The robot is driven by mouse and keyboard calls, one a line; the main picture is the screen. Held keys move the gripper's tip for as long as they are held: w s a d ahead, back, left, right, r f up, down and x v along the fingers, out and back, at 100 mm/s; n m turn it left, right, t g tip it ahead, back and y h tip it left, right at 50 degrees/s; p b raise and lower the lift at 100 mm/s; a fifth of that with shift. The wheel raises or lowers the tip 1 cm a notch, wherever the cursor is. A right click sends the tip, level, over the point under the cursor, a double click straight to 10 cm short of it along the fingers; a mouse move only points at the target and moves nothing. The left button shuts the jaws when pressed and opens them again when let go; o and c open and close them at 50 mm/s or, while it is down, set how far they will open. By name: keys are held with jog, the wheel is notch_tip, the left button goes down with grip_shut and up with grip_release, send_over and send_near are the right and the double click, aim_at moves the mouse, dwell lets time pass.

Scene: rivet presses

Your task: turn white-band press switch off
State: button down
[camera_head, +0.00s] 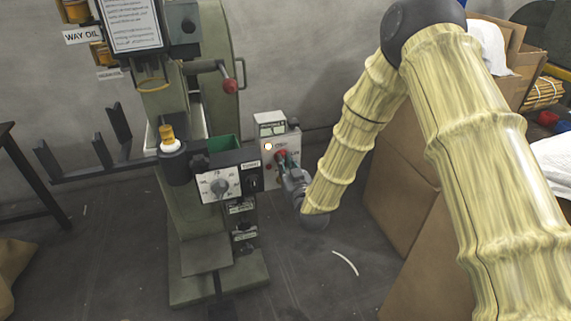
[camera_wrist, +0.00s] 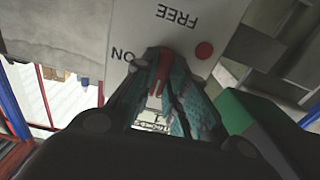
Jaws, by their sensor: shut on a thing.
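The press (camera_head: 215,130) is a grey-green machine on the left in the head view, with a white ring (camera_head: 171,147) under a yellow part. A pale switch box (camera_head: 267,147) stands just right of it. It has a red switch handle (camera_head: 280,154), and my gripper (camera_head: 287,161) is at it. In the wrist view the panel (camera_wrist: 130,25) appears upside down, with the words FREE and ON. The red handle (camera_wrist: 161,72) lies between the teal pads of my gripper (camera_wrist: 168,65), which is shut on it. The pads hide part of the handle.
A red dot (camera_wrist: 204,50) is on the panel beside the fingers. A dial plate (camera_head: 219,185) and a red-knobbed lever (camera_head: 229,85) are on the press. Cardboard boxes (camera_head: 395,200) stand at right, close to my arm. A white strip (camera_head: 345,262) lies on open floor.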

jog(key=c, duration=1.4)
grip_release()
jog(key=shift+c, duration=0.2)
jog(key=v, duration=1.2)
